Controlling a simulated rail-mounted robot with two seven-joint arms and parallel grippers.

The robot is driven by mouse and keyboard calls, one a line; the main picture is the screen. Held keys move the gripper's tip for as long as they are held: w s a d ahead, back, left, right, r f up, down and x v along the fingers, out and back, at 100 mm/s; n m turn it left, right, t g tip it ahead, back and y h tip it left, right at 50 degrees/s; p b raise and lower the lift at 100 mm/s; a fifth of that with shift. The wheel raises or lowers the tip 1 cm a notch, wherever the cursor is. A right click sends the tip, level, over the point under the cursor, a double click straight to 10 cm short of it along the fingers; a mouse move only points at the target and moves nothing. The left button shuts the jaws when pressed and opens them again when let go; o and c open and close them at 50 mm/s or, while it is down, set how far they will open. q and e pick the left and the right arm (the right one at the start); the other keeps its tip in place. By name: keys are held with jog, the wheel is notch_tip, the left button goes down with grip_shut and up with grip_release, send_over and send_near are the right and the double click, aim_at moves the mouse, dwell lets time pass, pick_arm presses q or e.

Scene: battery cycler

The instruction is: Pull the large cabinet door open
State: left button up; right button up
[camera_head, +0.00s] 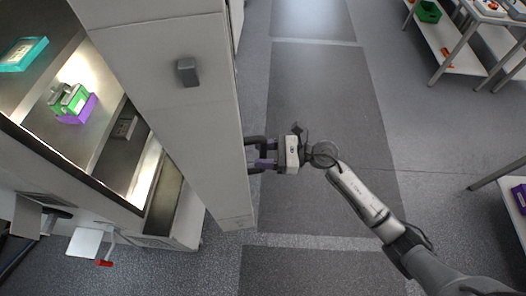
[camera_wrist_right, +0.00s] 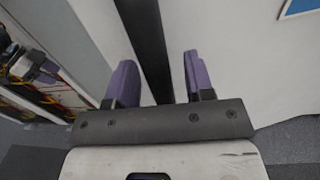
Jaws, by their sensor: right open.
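A tall pale grey cabinet (camera_head: 150,95) fills the left of the head view, with a small dark block (camera_head: 187,70) on its upper face. My right gripper (camera_head: 253,156) is open at the cabinet's right edge, fingers pointing left at it. In the wrist view, a long dark vertical bar (camera_wrist_right: 148,40) runs behind and between the purple-padded fingers of the right gripper (camera_wrist_right: 160,75), with pale panels (camera_wrist_right: 235,75) on either side. I cannot tell whether the fingers touch anything, or which panel is the large door. My left gripper is not in view.
A lit compartment on the left holds a green-and-white item (camera_head: 70,100) on a purple base and a teal box (camera_head: 22,54). Coloured cables (camera_wrist_right: 35,75) show in the wrist view. A white table with a green bin (camera_head: 428,12) stands at upper right. The grey floor (camera_head: 320,90) between is clear.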

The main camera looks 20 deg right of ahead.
jog(key=c, duration=0.6)
grip_shut()
